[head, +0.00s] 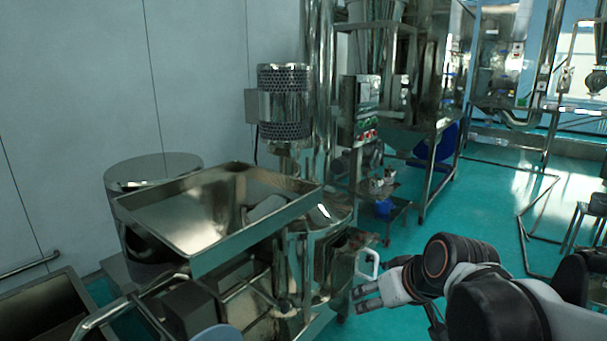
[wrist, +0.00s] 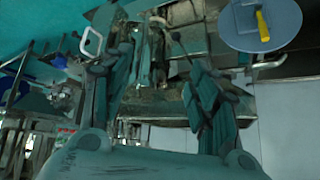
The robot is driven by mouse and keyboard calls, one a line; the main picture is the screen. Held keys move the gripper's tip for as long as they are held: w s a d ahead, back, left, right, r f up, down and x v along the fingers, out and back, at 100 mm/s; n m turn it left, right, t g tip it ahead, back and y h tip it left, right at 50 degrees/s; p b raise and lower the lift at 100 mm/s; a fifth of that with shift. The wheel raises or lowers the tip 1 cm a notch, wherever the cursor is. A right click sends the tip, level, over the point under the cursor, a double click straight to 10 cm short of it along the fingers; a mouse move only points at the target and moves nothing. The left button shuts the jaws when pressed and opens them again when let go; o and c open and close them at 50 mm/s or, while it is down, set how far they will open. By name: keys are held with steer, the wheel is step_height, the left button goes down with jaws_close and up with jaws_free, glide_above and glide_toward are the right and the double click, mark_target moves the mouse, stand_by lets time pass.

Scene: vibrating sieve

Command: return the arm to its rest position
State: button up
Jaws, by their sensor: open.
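My arm reaches in from the lower right of the head view. My gripper (head: 362,297) is beside the sieve machine's front right side, above the green floor. In the wrist view my gripper (wrist: 153,42) has its two dark fingers spread apart with nothing between them. The steel sieve machine (head: 225,262) with its wide tray-like hopper stands left of my gripper. A white loop handle (head: 367,264) shows just above the fingers; it also shows in the wrist view (wrist: 92,42). I cannot tell whether the fingers touch it.
A grey-blue disc (head: 217,333) is at the bottom edge; a similar disc (wrist: 262,24) with a yellow handle shows in the wrist view. A control box with buttons (head: 360,112) and steel frames stand behind. Green floor (head: 480,205) is open behind my arm. A stool (head: 586,222) is at right.

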steer(key=s+d+f+m+h, duration=0.1)
steer(key=s+d, duration=0.4)
steer(key=s, duration=0.8)
steer(key=shift+s+d+m+h, duration=0.25)
steer(key=shift+s+m+h, duration=0.15)
steer(key=shift+m+h, duration=0.5)
